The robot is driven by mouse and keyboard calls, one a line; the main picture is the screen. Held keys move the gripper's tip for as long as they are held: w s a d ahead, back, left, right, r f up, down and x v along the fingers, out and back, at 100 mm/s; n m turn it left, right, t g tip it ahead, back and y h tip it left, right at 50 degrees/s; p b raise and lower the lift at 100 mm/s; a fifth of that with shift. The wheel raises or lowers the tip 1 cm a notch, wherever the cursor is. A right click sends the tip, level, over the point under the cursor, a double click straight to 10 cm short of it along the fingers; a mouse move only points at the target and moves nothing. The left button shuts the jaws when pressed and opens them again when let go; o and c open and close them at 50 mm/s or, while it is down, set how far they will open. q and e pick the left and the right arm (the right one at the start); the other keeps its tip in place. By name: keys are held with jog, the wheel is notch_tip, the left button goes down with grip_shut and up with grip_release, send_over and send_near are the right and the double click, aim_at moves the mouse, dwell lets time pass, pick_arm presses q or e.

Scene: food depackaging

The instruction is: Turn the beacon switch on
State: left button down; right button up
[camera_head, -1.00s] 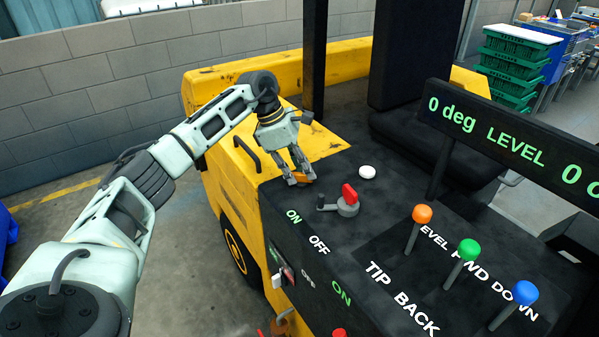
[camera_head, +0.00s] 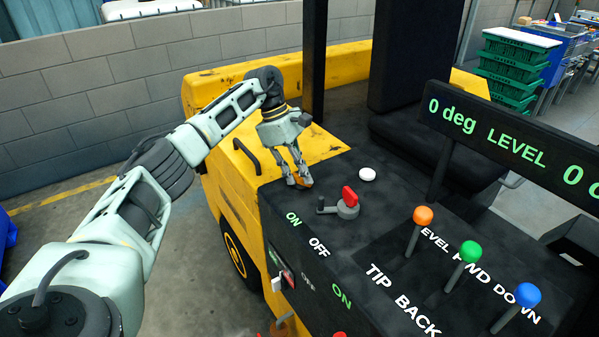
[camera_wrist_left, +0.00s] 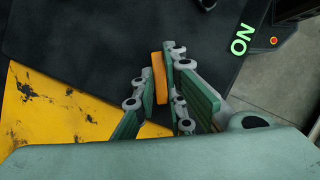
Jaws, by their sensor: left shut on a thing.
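My left gripper (camera_head: 300,183) reaches down to the black top of the yellow vehicle's control panel. It is shut on a small orange piece (camera_head: 306,182), probably the beacon switch, near the panel's back left corner. In the left wrist view the orange piece (camera_wrist_left: 161,80) shows as an upright bar between the fingertips (camera_wrist_left: 160,95). The fingers partly hide the piece in the head view. Which way it is set cannot be told. No label is readable right at it. My right gripper is not in view.
A red-handled switch (camera_head: 349,197) and a white round button (camera_head: 367,174) stand right of the gripper. Orange (camera_head: 423,215), green (camera_head: 469,251) and blue (camera_head: 527,295) knobbed levers stand further right. A front-face switch (camera_head: 287,278) sits below. A display (camera_head: 500,145) overhangs the panel.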

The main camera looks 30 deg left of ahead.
pick_arm(q)
jog(key=shift+a+r, duration=0.1)
jog(key=shift+r, duration=0.05)
jog(key=c, duration=1.8)
grip_release()
jog(key=v, duration=1.1)
jog(key=shift+a+r, duration=0.25)
jog(key=shift+r, duration=0.1)
jog(key=shift+s+f, duration=0.1)
